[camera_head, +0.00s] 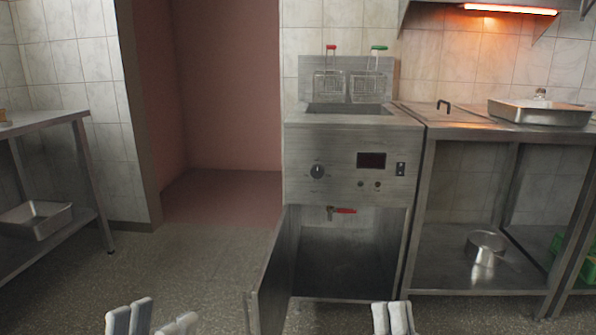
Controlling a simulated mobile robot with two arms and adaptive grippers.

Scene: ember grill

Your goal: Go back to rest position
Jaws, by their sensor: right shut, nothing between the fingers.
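My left gripper (157,322) shows at the bottom edge, left of centre, in the head view. Its fingertips stand apart with floor visible between them, and I see nothing held. My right gripper (393,318) shows at the bottom edge, right of centre. Its fingertips are together and empty. It is in front of the fryer cabinet's lower right part. Only the fingertips of both grippers are in view; the arms are hidden below the frame.
The steel fryer (340,145) stands ahead with two raised baskets (330,87); its cabinet door (270,285) is swung open toward me. A steel table (470,130) with a tray (540,113) is at right, a pot (486,247) below. Floor (190,260) left of the door is clear.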

